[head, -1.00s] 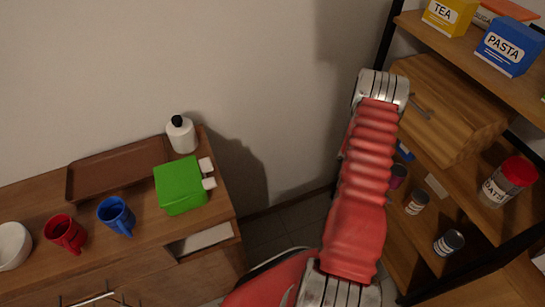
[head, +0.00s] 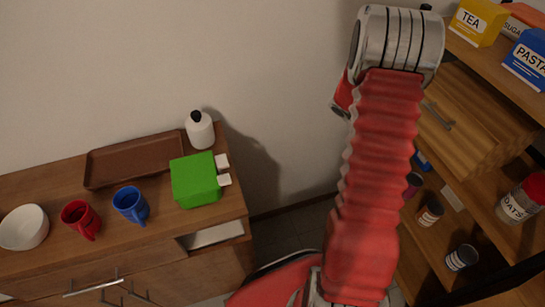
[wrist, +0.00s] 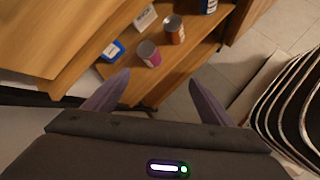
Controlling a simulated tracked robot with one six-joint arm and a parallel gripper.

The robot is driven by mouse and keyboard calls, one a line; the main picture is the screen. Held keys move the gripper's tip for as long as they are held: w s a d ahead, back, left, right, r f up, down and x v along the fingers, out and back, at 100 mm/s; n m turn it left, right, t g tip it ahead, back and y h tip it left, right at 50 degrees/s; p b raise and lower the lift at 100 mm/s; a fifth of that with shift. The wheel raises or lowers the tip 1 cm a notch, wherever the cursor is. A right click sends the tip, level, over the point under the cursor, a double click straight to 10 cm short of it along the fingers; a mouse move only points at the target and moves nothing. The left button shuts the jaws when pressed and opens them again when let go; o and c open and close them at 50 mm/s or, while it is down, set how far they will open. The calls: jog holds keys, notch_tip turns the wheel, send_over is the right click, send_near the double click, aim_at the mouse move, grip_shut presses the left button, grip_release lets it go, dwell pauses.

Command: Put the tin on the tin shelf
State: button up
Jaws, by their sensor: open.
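Several small tins stand on a wooden shelf (wrist: 190,50) at the right. In the wrist view I see a purple-pink tin (wrist: 149,54) with an orange-labelled tin (wrist: 174,30) behind it and a dark tin (wrist: 207,5) at the top edge. The head view shows a label-banded tin (head: 430,213) and another tin (head: 461,257). A white card (wrist: 145,18) stands near the tins; its text is unreadable. My gripper (wrist: 158,86) is open and empty, with its fingers apart, short of the purple tin. My arm hides the gripper in the head view.
A blue item (wrist: 111,50) lies beside the purple tin. A wooden box with a handle (head: 475,115) sits above the tins, with boxes higher up. A dresser (head: 130,240) with mugs stands left. Dark curved bars (wrist: 285,110) are at the wrist view's right.

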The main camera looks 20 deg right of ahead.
jog(key=w+a+r+m+t+y, duration=0.2)
jog(key=a+r+m+t, duration=0.2)
jog(key=a+r, duration=1.5)
jog(key=s+a+r+m+t+y, duration=0.1)
jog(key=s+a+r, duration=0.3)
jog(key=a, duration=0.8)
jog(key=s+a+r+t+y, duration=0.4)
jog(key=s+a, duration=0.2)
jog(key=a, duration=0.7)
jog(key=shift+m, duration=0.4)
jog(key=shift+s, duration=0.1)
